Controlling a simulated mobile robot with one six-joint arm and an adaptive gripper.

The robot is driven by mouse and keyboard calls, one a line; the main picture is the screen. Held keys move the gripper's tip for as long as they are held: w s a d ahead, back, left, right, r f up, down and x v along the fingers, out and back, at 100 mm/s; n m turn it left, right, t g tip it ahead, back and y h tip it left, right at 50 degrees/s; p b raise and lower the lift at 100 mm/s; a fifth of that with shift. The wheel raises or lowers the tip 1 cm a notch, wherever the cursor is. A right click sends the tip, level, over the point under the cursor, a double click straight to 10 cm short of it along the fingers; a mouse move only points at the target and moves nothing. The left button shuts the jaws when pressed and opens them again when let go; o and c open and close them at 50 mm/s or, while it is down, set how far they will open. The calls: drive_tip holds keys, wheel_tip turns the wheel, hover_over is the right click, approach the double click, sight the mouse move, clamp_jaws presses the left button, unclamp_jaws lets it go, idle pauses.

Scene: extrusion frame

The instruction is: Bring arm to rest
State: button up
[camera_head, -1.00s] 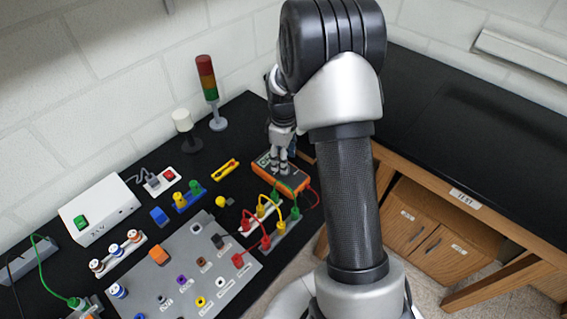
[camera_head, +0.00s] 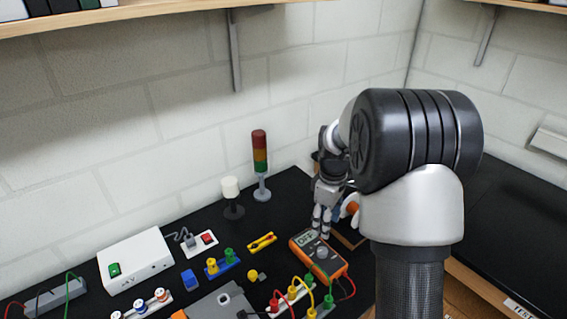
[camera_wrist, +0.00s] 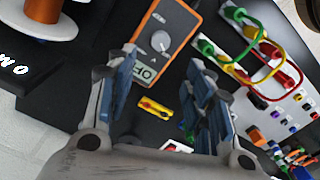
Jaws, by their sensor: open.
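The gripper appears to be above the black bench and apart from the multimeter.
A red-amber-green signal tower (camera_head: 260,165) and a white-topped post (camera_head: 232,197) stand behind, left of the gripper. A white power box (camera_head: 136,260) sits at left. Cables loop between colored plugs (camera_head: 297,290) in front. A wooden shelf (camera_head: 120,14) overhangs above; a spool (camera_wrist: 44,25) lies near the gripper.

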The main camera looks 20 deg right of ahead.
drive_tip(key=s+a+r+m+t+b, duration=0.2)
drive_tip(key=s+a+r+m, duration=0.2)
drive_tip(key=s+a+r, duration=0.65)
drive_tip(key=s+a+r+m+t, duration=0.1)
drive_tip(key=s+m, duration=0.1)
drive_tip(key=s, duration=0.5)
drive_tip(key=s+a+m+t+b, duration=0.1)
drive_tip(key=s+a+m, duration=0.1)
drive_tip(key=s, duration=0.6)
drive_tip(key=shift+s+a+r+t, duration=0.25)
drive_tip(key=shift+r+t, duration=0.05)
drive_tip(key=shift+r, duration=0.05)
